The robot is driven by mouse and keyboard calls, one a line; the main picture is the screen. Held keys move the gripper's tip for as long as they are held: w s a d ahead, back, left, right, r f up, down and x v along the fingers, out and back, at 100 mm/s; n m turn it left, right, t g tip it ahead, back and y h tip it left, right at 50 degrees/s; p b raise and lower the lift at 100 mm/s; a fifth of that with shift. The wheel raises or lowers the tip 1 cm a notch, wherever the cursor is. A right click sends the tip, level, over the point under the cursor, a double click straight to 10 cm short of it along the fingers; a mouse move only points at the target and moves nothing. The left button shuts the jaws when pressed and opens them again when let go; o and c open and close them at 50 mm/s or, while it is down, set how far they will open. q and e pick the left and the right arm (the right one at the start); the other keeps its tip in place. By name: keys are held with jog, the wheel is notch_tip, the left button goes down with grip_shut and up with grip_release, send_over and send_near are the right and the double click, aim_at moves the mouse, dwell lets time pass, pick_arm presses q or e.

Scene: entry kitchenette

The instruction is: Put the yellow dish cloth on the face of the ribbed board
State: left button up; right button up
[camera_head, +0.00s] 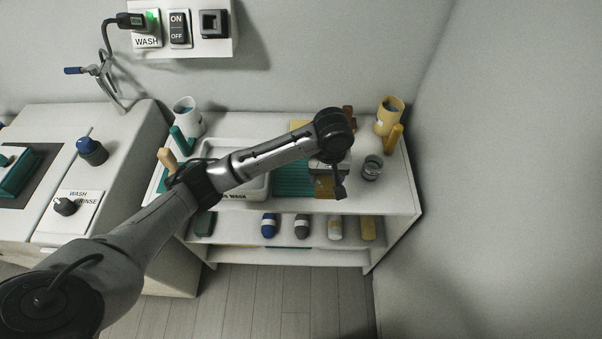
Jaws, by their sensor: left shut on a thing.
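My left arm reaches in from the lower left across the shelf unit. My left gripper (336,188) points down over the right part of the top and is shut on a small tan-yellow piece, apparently the yellow dish cloth (320,188), mostly hidden by the gripper. The teal ribbed board (290,182) lies just left of the gripper, partly covered by my arm. I cannot tell whether the cloth touches the board. A flat yellow piece (299,126) shows behind my arm. My right gripper is not in view.
A white tray (258,188) is left of the board. A glass jar (372,168) stands close right of the gripper. A yellow mug (390,115) is at the back right, a white mug (187,116) at the back left.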

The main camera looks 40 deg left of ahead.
pick_arm(q)
send_over(301, 174)
notch_tip(301, 174, down, 7)
jog(key=shift+s+r, duration=0.1)
jog(key=shift+f, duration=2.1)
jog(key=o, duration=0.9)
jog(key=shift+f, duration=0.15)
jog(key=shift+o, duration=0.2)
